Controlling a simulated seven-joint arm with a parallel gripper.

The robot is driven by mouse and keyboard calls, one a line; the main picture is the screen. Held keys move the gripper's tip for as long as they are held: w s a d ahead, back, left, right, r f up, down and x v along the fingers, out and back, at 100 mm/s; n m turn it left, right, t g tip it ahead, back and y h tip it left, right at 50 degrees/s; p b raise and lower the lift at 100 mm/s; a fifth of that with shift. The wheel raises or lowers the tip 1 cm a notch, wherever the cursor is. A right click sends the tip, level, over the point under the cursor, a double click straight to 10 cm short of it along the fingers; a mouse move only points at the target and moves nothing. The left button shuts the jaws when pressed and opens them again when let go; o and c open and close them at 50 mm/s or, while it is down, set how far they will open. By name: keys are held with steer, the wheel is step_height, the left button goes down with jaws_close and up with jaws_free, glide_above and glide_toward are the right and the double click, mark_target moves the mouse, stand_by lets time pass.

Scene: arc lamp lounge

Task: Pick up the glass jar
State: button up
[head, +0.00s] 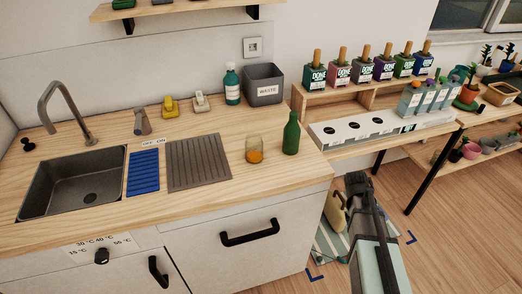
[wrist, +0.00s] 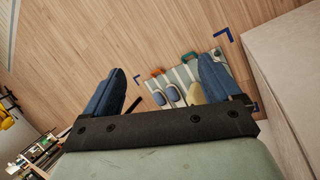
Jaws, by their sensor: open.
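The glass jar (head: 254,150) stands upright on the wooden counter, right of the grey ribbed drainer, with something orange in its lower part. A green bottle (head: 291,134) stands just to its right. My gripper (wrist: 160,66) is open and empty in the wrist view, its two blue fingers wide apart and pointing over the floor. In the head view my arm is low at the right, beside the counter and well away from the jar. The jar is not in the wrist view.
The counter holds a sink (head: 85,180), a blue mat (head: 144,173), a drainer (head: 198,162), a teal bottle (head: 232,84) and a grey bin (head: 264,85). The counter in front of the jar is clear. A striped mat (wrist: 185,75) with small items lies on the floor.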

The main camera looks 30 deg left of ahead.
steer(key=w+a+r+t, duration=0.1)
steer(key=w+a+r, duration=0.3)
steer(key=r, duration=0.5)
steer(key=w+a+r+t, duration=0.2)
steer(key=w+a+r, duration=0.15)
steer(key=r, duration=0.65)
step_height(320, 180, up, 17)
steer(key=n+g+y, duration=0.1)
steer(key=n+y, duration=0.7)
steer(key=n, duration=0.1)
glide_above(253, 146)
steer(key=w+d, duration=0.2)
steer(key=x, duration=0.7)
steer(key=shift+s+f, duration=0.2)
steer(key=shift+f, duration=0.2)
steer(key=shift+n, duration=0.3)
steer(key=shift+s+x, duration=0.2)
steer(key=shift+x, duration=1.1)
steer(key=shift+s+x, duration=0.15)
steer(key=shift+x, duration=1.15)
steer(key=shift+f, duration=0.1)
steer(key=shift+c, duration=0.5)
